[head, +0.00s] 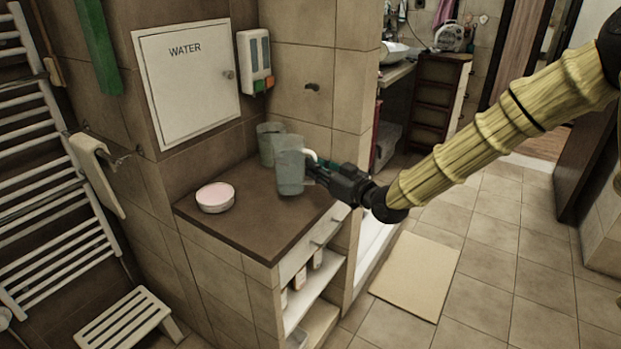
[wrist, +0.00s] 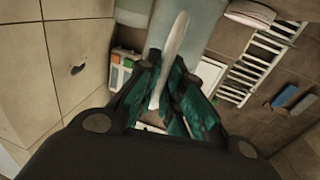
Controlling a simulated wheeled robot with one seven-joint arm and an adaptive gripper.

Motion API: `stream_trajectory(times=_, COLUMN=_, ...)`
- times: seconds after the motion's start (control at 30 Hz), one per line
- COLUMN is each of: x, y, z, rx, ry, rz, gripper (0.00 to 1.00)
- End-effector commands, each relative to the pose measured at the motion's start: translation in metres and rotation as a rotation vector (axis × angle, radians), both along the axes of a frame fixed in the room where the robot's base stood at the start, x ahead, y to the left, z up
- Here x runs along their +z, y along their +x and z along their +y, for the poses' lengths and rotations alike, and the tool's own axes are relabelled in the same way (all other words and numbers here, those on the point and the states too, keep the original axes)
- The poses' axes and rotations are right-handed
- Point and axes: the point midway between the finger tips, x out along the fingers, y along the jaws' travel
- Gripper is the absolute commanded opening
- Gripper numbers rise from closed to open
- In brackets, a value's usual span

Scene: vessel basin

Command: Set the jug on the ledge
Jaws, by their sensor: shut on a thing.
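A grey-green jug (head: 290,168) with a white handle (head: 313,157) is upright over the right part of the brown-topped ledge (head: 255,235). I cannot tell whether its base touches the top. My gripper (head: 318,169) reaches in from the right and is shut on the jug's handle. In the wrist view the white handle (wrist: 172,62) runs between the teal fingers of my gripper (wrist: 168,95), with the pale jug body (wrist: 195,22) beyond. A similar grey-green vessel (head: 264,144) stands behind the jug, partly hidden by it.
A round pink-and-white dish (head: 215,198) sits on the ledge's left part. The front middle of the top is clear. A white WATER panel (head: 189,85) and a dispenser (head: 255,62) are on the walls behind. Shelves (head: 305,290) open below the top.

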Motion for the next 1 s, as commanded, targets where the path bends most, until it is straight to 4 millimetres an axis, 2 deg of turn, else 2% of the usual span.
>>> stream_trajectory(times=0.23, x=0.0, y=0.006, z=0.015, rx=0.002, ry=0.001, rz=-0.002, gripper=0.0)
stream_trajectory(times=0.5, x=-0.031, y=0.006, z=0.013, rx=-0.001, ry=0.001, rz=0.0, gripper=0.0)
stream_trajectory(times=0.93, x=-0.037, y=0.006, z=0.013, rx=-0.001, ry=0.001, rz=-0.003, gripper=0.0)
stream_trajectory(times=1.0, x=-0.038, y=0.006, z=0.012, rx=-0.001, ry=0.001, rz=-0.001, gripper=0.18)
